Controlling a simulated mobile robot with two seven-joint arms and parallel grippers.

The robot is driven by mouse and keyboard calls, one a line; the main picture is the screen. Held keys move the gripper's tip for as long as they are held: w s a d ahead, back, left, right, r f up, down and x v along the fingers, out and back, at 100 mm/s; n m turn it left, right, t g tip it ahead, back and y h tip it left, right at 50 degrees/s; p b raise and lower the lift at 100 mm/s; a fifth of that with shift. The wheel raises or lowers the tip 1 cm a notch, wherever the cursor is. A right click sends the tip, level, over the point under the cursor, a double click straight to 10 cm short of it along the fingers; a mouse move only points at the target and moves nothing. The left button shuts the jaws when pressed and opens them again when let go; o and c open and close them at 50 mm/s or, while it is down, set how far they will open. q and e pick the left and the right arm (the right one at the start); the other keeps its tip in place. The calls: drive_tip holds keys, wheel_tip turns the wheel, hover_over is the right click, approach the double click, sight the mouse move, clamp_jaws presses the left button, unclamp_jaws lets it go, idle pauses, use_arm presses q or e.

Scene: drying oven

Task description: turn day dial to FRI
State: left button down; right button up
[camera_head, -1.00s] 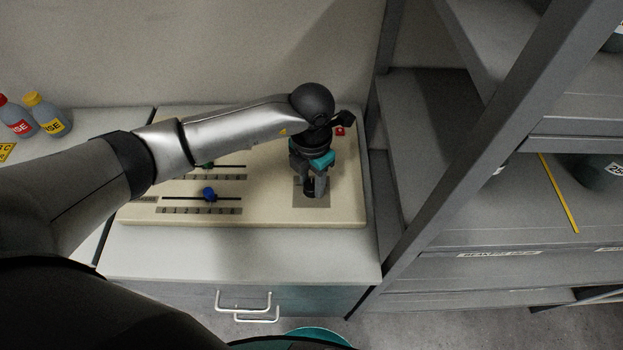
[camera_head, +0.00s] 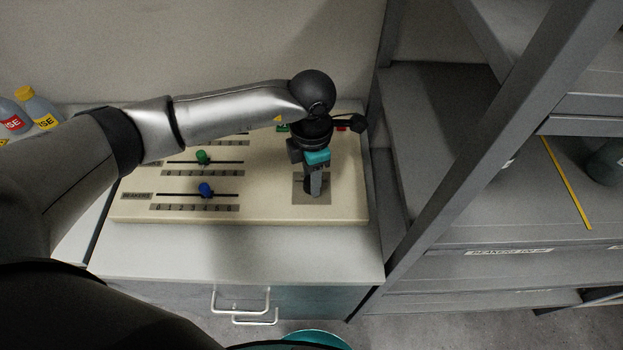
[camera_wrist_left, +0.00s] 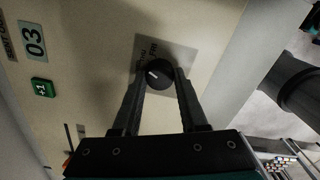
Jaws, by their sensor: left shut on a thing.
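The day dial (camera_wrist_left: 158,74) is a round black knob with a white pointer line, set on a grey square plate (camera_wrist_left: 178,50) of the cream panel. In the head view my left gripper (camera_head: 312,190) points down onto the grey plate (camera_head: 300,200) and hides most of the dial. My right gripper is not in view.
Blue (camera_head: 206,190) and green (camera_head: 202,157) slider knobs stand on the panel left of the gripper. A green "+1" button (camera_wrist_left: 43,88) and an "03" display (camera_wrist_left: 32,41) are on the panel. A grey shelf rack (camera_head: 450,160) stands close on the right.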

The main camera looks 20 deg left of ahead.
use_arm(q)
drive_tip(key=m+b, duration=0.3)
drive_tip(key=m, duration=0.2)
drive_tip(key=shift+f+b, duration=0.1)
drive_tip(key=shift+b, duration=0.2)
drive_tip(key=shift+m+b, duration=0.6)
drive_tip(key=shift+m, duration=0.4)
drive_tip(key=shift+c, duration=2.2)
unclamp_jaws()
wheel_tip(320, 180, up, 16)
drive_tip(key=p, duration=0.1)
drive_tip(key=shift+f, duration=0.25)
